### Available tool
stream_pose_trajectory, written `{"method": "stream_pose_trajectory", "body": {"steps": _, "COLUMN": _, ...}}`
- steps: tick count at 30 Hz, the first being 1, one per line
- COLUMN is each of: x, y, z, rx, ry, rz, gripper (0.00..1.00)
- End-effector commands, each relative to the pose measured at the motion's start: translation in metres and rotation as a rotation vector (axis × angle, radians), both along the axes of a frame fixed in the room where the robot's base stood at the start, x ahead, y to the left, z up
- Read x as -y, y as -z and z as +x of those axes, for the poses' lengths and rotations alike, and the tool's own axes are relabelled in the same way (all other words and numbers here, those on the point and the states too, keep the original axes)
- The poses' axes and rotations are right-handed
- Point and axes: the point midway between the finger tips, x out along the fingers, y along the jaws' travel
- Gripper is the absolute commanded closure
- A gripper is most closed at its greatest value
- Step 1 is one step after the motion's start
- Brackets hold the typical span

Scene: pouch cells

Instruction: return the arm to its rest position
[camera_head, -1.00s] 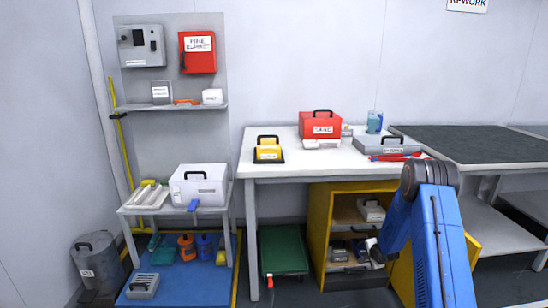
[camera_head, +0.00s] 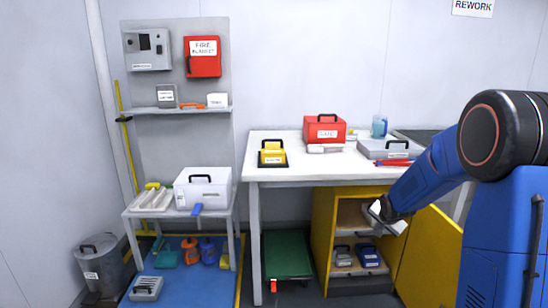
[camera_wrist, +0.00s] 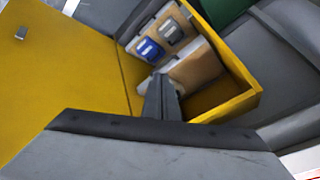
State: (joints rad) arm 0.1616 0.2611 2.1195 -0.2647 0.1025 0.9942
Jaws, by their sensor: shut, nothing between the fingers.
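My gripper (camera_head: 380,214) is in front of the open yellow cabinet under the white table, in the head view. In the wrist view its dark fingers (camera_wrist: 160,82) are together with nothing between them, pointing toward the cabinet opening. My blue arm reaches in from the right and bends down to the gripper. The yellow cabinet (camera_head: 322,232) has its door (camera_head: 432,262) swung open to the right. The gripper and wrist hide part of the upper shelf.
The white table (camera_head: 300,172) above holds a red case (camera_head: 325,128) and a grey case (camera_head: 390,149).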

Motion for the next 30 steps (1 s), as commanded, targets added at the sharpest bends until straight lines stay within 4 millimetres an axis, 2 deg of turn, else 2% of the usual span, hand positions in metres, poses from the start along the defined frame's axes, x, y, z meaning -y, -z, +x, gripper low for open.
{"method": "stream_pose_trajectory", "body": {"steps": 1, "x": -0.005, "y": -0.015, "z": -0.013, "rx": -0.005, "ry": -0.018, "rz": -0.016, "gripper": 1.0}}
{"method": "stream_pose_trajectory", "body": {"steps": 6, "x": -0.019, "y": -0.051, "z": -0.055, "rx": -0.039, "ry": -0.082, "rz": -0.067, "gripper": 1.0}}
{"method": "stream_pose_trajectory", "body": {"steps": 15, "x": -0.043, "y": -0.101, "z": -0.138, "rx": -0.099, "ry": -0.203, "rz": -0.146, "gripper": 1.0}}
{"method": "stream_pose_trajectory", "body": {"steps": 21, "x": -0.058, "y": -0.126, "z": -0.196, "rx": -0.136, "ry": -0.291, "rz": -0.19, "gripper": 1.0}}
{"method": "stream_pose_trajectory", "body": {"steps": 30, "x": -0.081, "y": -0.148, "z": -0.287, "rx": -0.189, "ry": -0.434, "rz": -0.246, "gripper": 1.0}}
